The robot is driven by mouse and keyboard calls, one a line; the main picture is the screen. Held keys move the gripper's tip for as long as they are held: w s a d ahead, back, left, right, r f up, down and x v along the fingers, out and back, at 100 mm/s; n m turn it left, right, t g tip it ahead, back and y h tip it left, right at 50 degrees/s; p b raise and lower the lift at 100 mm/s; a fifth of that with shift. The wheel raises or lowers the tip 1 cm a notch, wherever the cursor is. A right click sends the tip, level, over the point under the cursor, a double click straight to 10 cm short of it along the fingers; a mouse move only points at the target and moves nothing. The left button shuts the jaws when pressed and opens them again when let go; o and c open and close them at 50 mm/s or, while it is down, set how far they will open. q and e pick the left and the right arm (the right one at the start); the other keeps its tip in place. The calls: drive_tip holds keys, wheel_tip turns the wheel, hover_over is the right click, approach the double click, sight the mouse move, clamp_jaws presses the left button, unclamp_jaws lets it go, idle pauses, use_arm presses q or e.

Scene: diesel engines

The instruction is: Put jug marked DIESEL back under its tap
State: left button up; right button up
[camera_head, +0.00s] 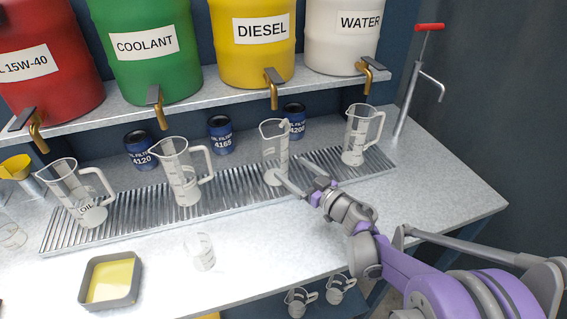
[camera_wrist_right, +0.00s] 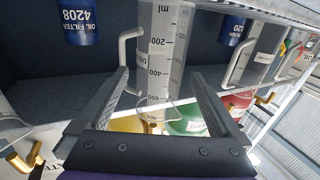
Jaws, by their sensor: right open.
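A clear measuring jug (camera_head: 274,150) stands upright on the slatted drip grate (camera_head: 225,190), below the brass tap (camera_head: 273,88) of the yellow DIESEL drum (camera_head: 252,50). In the right wrist view the jug (camera_wrist_right: 163,50) shows a scale and a partly visible label that seems to begin with "DIE". My right gripper (camera_head: 292,170) is open, low beside the jug on its near right side. In the wrist view its two fingers lie on either side of the jug, with gaps; contact cannot be made out. My left gripper is not in view.
Other jugs stand under the oil (camera_head: 78,192), coolant (camera_head: 183,172) and water (camera_head: 360,135) taps. Blue oil filters, including one (camera_head: 293,118) close behind the jug, line the back. A small beaker (camera_head: 201,252) and a yellow-filled tray (camera_head: 110,280) occupy the front; the right counter is clear.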

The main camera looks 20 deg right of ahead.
drive_tip(key=v, duration=0.6)
idle(0.3)
drive_tip(key=s+d+r+m+g+h+p, duration=0.1)
drive_tip(key=s+d+r+m+h+p, duration=0.5)
drive_tip(key=h, duration=0.5)
drive_tip(key=s+a+f+g+y+p, duration=0.1)
drive_tip(key=s+a+f+g, duration=0.3)
drive_tip(key=s, duration=0.4)
drive_tip(key=s+a+f+g+y+p, duration=0.1)
drive_tip(key=s+a+f+g, duration=0.3)
drive_tip(key=s, duration=0.5)
drive_tip(key=shift+s+a+f+n+g+y, duration=0.3)
drive_tip(key=shift+a+g+y, duration=0.3)
drive_tip(key=shift+a, duration=0.5)
